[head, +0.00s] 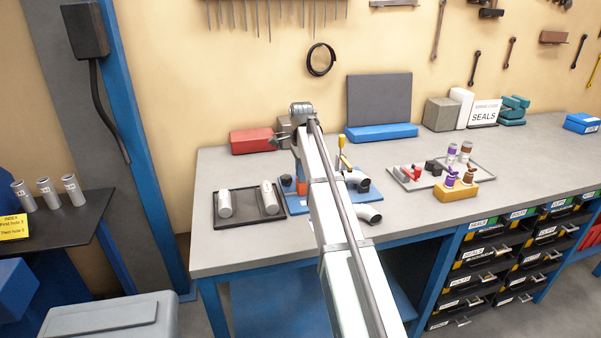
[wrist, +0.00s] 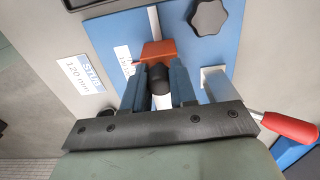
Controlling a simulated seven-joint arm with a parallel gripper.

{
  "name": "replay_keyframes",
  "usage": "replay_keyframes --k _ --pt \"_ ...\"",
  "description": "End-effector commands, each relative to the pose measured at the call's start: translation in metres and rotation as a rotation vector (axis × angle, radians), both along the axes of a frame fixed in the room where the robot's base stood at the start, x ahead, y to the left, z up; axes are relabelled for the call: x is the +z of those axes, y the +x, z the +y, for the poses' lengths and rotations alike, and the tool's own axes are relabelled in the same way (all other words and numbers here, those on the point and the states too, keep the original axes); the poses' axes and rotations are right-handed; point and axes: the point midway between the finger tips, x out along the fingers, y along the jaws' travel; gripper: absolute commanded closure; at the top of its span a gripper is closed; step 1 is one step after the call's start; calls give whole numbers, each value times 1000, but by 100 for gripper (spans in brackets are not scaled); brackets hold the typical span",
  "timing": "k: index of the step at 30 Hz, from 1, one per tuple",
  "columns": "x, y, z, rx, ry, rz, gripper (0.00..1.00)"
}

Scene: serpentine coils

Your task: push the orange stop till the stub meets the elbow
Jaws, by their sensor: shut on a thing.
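The orange stop (wrist: 158,50) sits over a pale slot in the blue board (wrist: 192,45). It also shows in the head view (head: 302,188), partly behind my arm. My gripper (wrist: 160,80) is shut on a black knob (wrist: 160,74) just in front of the stop; whether the knob joins the stop is hard to see. A grey elbow (head: 357,180) is on the board's right side in the head view. Another elbow (head: 369,214) lies nearer the bench's front. I cannot make out a stub on the board; my arm hides the board's middle.
A black star knob (wrist: 210,17) and a red clamp handle (wrist: 283,128) stand close to my gripper. A dark tray (head: 275,213) with two grey tubes lies left of the board. To the right are a parts tray (head: 399,181) and a yellow block (head: 470,191).

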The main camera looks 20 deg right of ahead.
Motion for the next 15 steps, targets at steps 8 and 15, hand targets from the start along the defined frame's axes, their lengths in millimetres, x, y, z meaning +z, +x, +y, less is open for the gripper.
replay_keyframes --k 8,15 --pt "0 0 -4 -2 -2 -1 100" --pt "0 1 -6 -2 -2 -1 100"
